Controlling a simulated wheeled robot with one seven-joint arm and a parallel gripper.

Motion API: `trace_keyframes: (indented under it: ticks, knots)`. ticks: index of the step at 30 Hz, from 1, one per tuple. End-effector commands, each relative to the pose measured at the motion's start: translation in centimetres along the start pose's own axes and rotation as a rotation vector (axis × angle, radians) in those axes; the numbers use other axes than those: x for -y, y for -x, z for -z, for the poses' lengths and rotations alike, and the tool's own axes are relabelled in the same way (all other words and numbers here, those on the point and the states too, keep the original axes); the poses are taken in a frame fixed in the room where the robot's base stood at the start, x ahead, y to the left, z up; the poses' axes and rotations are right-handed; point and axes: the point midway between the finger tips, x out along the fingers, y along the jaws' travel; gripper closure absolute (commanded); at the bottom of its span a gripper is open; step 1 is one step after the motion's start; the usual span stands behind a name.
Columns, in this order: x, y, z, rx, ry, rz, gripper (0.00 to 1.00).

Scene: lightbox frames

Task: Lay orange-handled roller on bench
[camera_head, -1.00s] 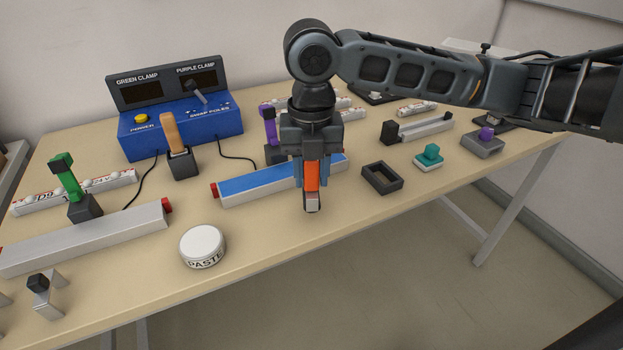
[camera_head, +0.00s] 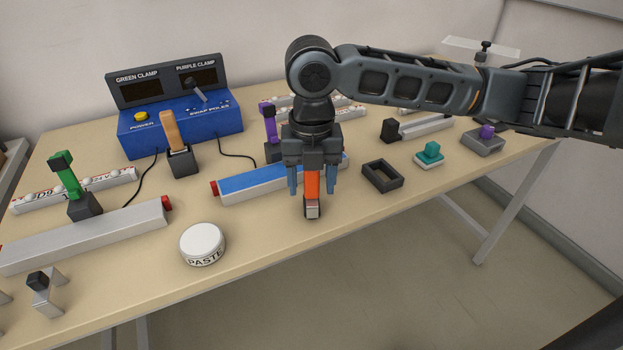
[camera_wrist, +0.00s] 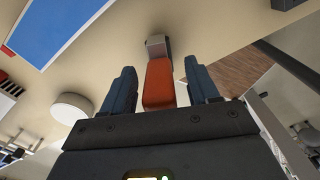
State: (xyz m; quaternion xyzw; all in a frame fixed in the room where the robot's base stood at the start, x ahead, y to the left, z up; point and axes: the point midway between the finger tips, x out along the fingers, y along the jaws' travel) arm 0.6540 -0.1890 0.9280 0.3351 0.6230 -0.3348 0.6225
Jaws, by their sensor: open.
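The roller's upper end is hidden by my gripper. I cannot tell whether the roller fully rests on the bench.
A blue-topped bar (camera_head: 250,184) lies just behind and left. A white paste tub (camera_head: 203,243) stands to the left, a black square frame (camera_head: 382,173) to the right. A blue power box (camera_head: 180,128) and a tan-handled tool (camera_head: 178,150) stand farther back. The bench's front edge is close.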

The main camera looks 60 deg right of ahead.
Motion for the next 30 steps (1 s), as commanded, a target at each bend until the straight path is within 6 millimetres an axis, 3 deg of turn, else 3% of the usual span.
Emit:
trace_keyframes:
  ticks: [8, 21, 30]
  knots:
    - [-0.1, 1.8, -0.1, 0.002, 0.001, -0.001, 0.4]
    - [0.0, 10.3, 0.0, 0.002, 0.001, 0.0, 0.4]
    - [0.0, 12.3, 0.0, 0.0, 0.0, 0.0, 0.4]
